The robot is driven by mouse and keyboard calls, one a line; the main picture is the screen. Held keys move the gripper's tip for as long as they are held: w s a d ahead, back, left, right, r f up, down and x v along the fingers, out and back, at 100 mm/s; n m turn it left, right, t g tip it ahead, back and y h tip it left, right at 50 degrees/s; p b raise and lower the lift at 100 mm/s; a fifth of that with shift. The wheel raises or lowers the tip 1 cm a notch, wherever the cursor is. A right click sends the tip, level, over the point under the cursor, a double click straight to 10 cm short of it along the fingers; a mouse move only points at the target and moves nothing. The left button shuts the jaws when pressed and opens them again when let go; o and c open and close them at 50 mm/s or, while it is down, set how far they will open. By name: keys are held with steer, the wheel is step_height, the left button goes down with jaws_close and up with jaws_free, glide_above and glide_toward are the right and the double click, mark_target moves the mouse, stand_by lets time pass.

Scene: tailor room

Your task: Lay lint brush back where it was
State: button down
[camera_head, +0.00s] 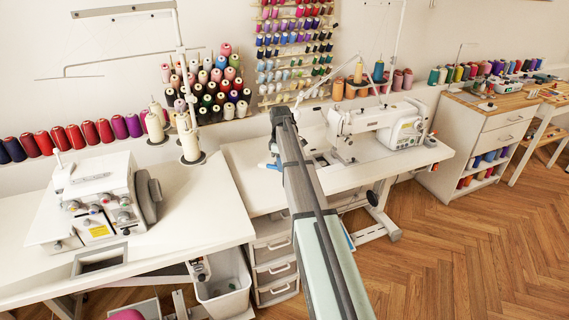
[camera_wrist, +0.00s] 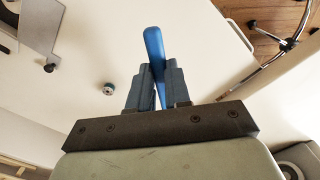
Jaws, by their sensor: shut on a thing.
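My gripper (camera_wrist: 156,82) is shut on a slim blue handle, which I take to be the lint brush (camera_wrist: 153,45). In the head view my arm reaches over the right white sewing table (camera_head: 250,185), and a small blue bit shows just left of the arm's far end. I cannot tell whether that is a finger or the brush. The white tabletop also fills the wrist view (camera_wrist: 205,45), and its gap to the brush is unclear.
A white sewing machine (camera_head: 375,125) stands right of my arm. A small bobbin (camera_wrist: 108,88) and a metal plate (camera_wrist: 40,25) lie left of the gripper in the wrist view. A serger (camera_head: 100,195) is on the left table. Thread racks (camera_head: 295,45) line the wall.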

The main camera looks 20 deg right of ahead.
steer(key=shift+f, duration=0.2)
steer(key=shift+f, duration=3.3)
steer(key=c, duration=1)
jaws_free()
steer(key=shift+r, duration=0.15)
step_height(320, 180, up, 14)
steer(key=shift+w+a+f, duration=0.15)
steer(key=shift+f, duration=0.05)
